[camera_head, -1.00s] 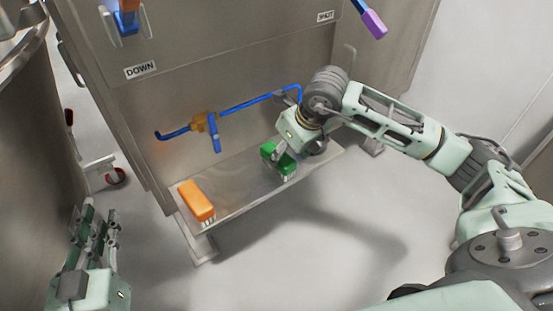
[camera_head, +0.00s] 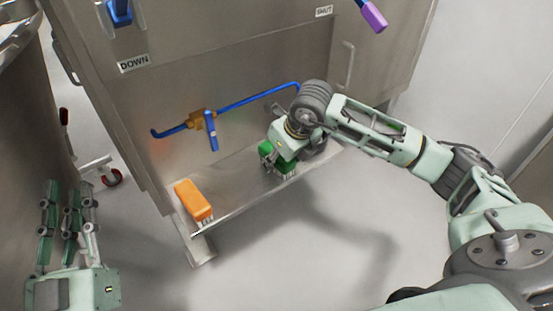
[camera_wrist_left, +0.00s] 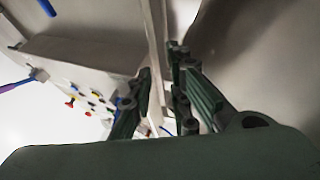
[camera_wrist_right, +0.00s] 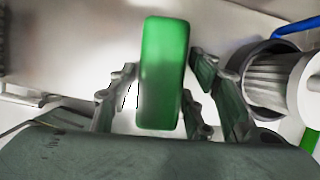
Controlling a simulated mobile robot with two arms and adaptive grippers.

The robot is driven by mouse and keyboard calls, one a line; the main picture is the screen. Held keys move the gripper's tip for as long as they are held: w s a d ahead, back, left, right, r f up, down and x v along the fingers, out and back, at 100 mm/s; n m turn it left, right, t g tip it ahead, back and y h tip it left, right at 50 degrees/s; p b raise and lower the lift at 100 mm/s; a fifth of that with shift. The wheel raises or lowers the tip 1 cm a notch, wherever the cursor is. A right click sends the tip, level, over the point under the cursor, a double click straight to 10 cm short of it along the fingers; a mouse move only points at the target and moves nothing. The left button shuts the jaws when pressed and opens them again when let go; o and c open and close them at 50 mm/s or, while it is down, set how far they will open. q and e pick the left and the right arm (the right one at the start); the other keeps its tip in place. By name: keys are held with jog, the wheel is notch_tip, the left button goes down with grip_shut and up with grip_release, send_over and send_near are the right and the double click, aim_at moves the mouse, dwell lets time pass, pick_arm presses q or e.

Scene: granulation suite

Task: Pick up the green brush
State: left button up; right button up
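The green brush (camera_head: 270,153) lies on the low metal shelf (camera_head: 235,196) of the steel cabinet, bristles down. My right gripper (camera_head: 278,158) is over it, and its body hides part of the brush. In the right wrist view the green brush (camera_wrist_right: 163,75) stands between the fingers of my right gripper (camera_wrist_right: 161,66).
An orange brush (camera_head: 193,200) lies at the shelf's left end. A blue pipe with a brass valve (camera_head: 203,121) runs above the shelf, close behind my right gripper. A steel vessel (camera_head: 22,150) stands at the far left. The floor in front is clear.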

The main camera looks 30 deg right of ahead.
jog(key=c, duration=0.9)
jog(key=shift+o, duration=0.2)
jog(key=shift+r, duration=0.1)
